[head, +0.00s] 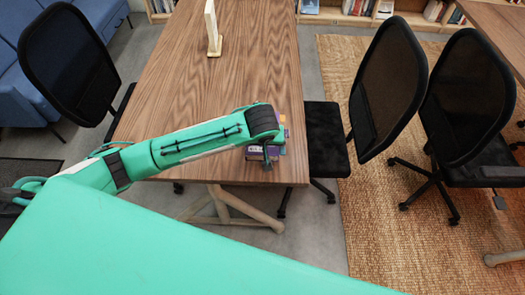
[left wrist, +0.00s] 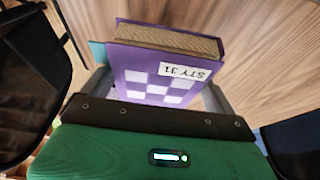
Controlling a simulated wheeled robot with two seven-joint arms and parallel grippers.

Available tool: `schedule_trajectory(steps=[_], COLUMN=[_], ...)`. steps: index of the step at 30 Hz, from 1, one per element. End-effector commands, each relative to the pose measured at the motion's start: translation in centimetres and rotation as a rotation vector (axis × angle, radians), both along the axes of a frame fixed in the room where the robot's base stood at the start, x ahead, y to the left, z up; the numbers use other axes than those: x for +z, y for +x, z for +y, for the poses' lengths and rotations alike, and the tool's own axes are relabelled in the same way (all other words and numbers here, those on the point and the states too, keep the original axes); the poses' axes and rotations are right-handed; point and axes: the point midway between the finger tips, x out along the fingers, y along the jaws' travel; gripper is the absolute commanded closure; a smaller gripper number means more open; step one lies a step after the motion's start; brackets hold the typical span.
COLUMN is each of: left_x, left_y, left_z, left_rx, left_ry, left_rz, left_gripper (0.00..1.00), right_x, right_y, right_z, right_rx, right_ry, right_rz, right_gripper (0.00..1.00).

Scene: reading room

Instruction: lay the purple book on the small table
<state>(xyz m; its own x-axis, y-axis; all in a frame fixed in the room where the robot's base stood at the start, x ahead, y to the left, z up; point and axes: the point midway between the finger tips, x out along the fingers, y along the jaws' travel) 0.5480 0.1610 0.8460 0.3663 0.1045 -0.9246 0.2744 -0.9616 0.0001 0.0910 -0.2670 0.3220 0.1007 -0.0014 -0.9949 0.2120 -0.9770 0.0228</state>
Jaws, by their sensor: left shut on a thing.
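The purple book (left wrist: 165,65) fills the middle of the left wrist view, with its pale page edges up, a white checker pattern and an upside-down label reading "STY 31". My left gripper (left wrist: 155,98) is shut on it, a grey finger on either side. In the head view the gripper (head: 268,158) is over the near right part of the long wooden table (head: 225,95), mostly hidden by my arm. Only a bit of the purple book (head: 254,154) shows there. I cannot tell whether the book touches the tabletop. My right gripper is out of view.
A pale wooden stand (head: 212,30) is on the far part of the table. Small coloured things (head: 283,130) show beside my gripper, too hidden to identify. Black chairs (head: 70,65) (head: 385,90) flank the table. The tabletop between stand and arm is clear.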

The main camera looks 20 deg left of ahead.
Motion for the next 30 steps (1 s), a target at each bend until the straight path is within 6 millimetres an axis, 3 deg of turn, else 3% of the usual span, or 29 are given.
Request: schedule_trajectory(steps=[15, 27, 28, 30], left_x=[-5.7, -6.2, -6.3, -6.2], left_y=[0.1, 0.0, 0.0, 0.0], left_z=[0.0, 0.0, 0.0, 0.0], left_rx=[0.001, 0.001, 0.0, 0.0], left_ry=[0.0, -0.001, 0.0, 0.0], left_rz=[-0.003, -0.001, -0.001, -0.001], left_gripper=[0.45, 0.45, 0.04, 0.0], right_x=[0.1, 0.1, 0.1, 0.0], right_y=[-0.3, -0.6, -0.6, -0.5], right_z=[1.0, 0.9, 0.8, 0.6], right_rx=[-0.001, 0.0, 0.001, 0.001], right_ry=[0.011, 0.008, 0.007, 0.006], right_rz=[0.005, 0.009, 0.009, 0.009], right_gripper=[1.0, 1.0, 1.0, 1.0])
